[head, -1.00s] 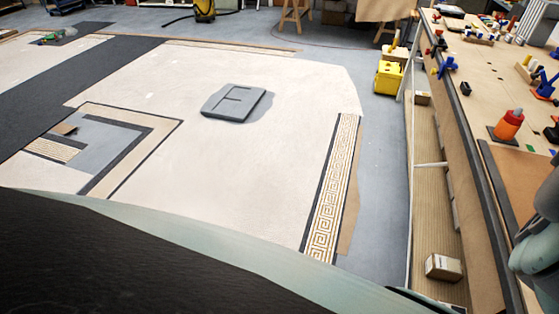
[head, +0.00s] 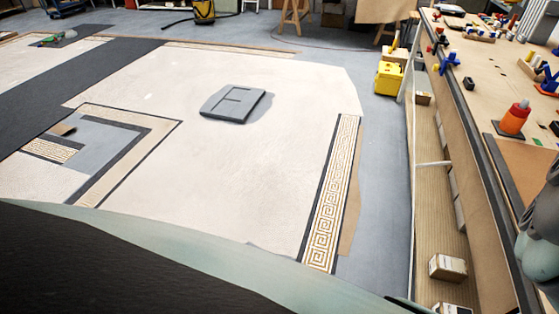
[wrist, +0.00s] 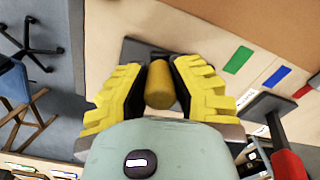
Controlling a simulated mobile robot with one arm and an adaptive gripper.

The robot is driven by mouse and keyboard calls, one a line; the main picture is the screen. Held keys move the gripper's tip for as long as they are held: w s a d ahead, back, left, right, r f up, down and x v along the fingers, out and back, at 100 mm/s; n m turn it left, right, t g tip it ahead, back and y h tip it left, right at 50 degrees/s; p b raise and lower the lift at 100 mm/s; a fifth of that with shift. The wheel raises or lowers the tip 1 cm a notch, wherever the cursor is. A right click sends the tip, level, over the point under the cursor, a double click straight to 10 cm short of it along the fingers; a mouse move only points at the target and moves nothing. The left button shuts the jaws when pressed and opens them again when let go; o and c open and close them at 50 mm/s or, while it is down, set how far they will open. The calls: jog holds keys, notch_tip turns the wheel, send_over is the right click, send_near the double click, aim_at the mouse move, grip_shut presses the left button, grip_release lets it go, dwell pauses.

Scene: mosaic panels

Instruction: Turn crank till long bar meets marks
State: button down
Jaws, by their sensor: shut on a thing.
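In the wrist view my gripper (wrist: 160,85) has its yellow ribbed fingers closed on both sides of a mustard-yellow cylindrical knob (wrist: 158,88), which looks like the crank's handle. A dark grey flat piece (wrist: 135,50) shows behind the knob; I cannot tell if it is the crank's arm. In the head view the gripper is out of sight.
A red-handled object (wrist: 288,162) is close by on the right in the wrist view. Mosaic panels cover the floor on the left.

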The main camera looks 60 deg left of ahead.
jog(key=shift+a, duration=0.15)
jog(key=c, duration=0.7)
grip_release()
jog(key=shift+c, duration=0.2)
notch_tip(320, 180, up, 12)
